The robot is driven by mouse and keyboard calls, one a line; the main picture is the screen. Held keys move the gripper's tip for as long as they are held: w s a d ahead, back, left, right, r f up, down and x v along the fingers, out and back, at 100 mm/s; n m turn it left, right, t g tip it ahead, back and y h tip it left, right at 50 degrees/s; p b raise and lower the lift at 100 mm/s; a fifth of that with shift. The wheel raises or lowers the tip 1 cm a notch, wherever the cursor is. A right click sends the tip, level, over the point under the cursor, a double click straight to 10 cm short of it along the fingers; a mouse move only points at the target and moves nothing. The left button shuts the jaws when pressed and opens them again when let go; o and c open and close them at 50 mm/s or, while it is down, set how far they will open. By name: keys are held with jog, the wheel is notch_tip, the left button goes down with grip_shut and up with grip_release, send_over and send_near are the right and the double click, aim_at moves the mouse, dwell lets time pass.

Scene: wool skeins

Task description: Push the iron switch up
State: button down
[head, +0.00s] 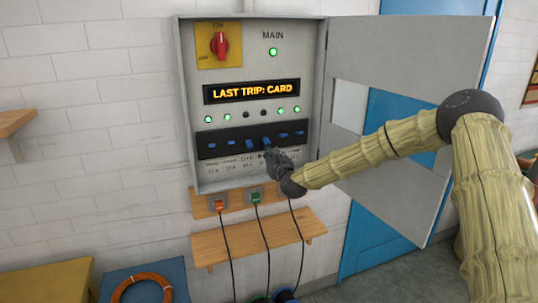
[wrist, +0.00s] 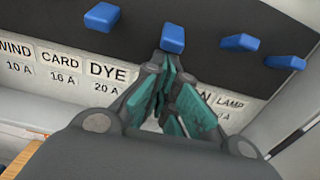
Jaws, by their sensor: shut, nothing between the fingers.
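The breaker panel's dark strip (head: 222,139) carries a row of blue switches. The fourth from the left (head: 266,141) is above my gripper (head: 269,151); the same blue switch shows in the wrist view (wrist: 172,33). Its label is hidden behind my fingers, between DYE (wrist: 107,72) and a partly covered label ending in N. I take it to be the iron switch by its place. My gripper (wrist: 168,57) is shut and empty, its tips just under this switch; I cannot tell whether they touch. The small lamp above this switch (head: 263,112) is dark.
Neighbouring blue switches stand close by on the left (wrist: 103,17) and right (wrist: 240,41). The grey cabinet door (head: 405,60) is open on the right. A red rotary knob (head: 220,44) is above, and a wooden shelf (head: 262,238) juts out below.

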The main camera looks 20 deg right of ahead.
jog(key=shift+s+r+g+p, duration=0.35)
jog(key=shift+g+p, duration=0.25)
jog(key=shift+g, duration=0.2)
dwell(0.4)
jog(key=shift+r, duration=0.2)
jog(key=g+p, duration=0.1)
jog(key=r+g+p, duration=0.1)
jog(key=shift+s+r+g, duration=0.2)
jog(key=shift+s+g, duration=0.2)
dwell(0.3)
jog(key=shift+r, duration=0.75)
